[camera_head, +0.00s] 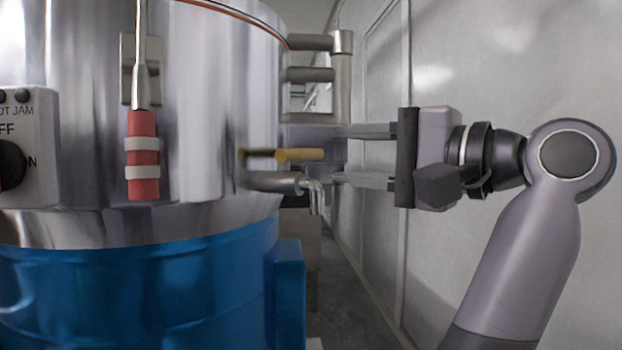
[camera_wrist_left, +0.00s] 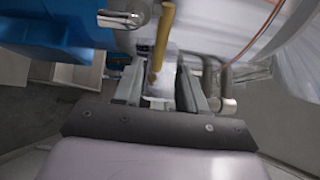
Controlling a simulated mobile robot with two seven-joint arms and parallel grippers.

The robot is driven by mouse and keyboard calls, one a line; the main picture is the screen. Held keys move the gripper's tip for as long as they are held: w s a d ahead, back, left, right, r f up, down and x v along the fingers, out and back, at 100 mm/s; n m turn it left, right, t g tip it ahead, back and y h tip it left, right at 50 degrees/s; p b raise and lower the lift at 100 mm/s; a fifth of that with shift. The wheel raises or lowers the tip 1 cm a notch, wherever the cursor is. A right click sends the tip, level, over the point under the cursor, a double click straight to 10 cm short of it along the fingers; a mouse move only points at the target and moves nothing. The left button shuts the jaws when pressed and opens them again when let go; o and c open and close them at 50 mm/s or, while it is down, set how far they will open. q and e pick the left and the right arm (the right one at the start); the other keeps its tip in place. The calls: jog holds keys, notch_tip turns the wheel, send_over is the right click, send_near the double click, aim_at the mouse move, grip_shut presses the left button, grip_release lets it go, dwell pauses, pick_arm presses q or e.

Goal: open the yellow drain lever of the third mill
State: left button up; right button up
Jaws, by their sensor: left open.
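The yellow drain lever (camera_head: 300,155) sticks out level to the right from the side of the metal mill (camera_head: 215,110), above a bent metal spout (camera_head: 285,182). My left gripper (camera_head: 342,155) is to the right of the lever, with its fingers open, one above and one below the lever's height. In the left wrist view the yellow lever (camera_wrist_left: 164,35) runs down to the gap between the open fingers (camera_wrist_left: 160,78), its free end near the fingertips. No contact shows. My right gripper is not in view.
Grey pipes (camera_head: 315,60) jut out from the mill above the lever. The blue mill base (camera_head: 150,295) is below. A pale wall (camera_head: 500,60) stands close behind my left arm. A red-handled rod (camera_head: 142,150) and a switch box (camera_head: 25,145) are on the mill's front.

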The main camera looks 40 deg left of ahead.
aim_at(314, 154)
pick_arm(q)
jog(key=shift+s+a+b, duration=0.15)
jog(key=shift+a+b, duration=0.1)
jog(key=shift+a, duration=0.9)
jog(key=shift+s+a+b, duration=0.2)
jog(key=shift+a, duration=1)
jog(key=shift+s+a+b, duration=0.15)
jog(key=shift+a+b, duration=0.1)
jog(key=shift+a, duration=0.9)
grip_shut()
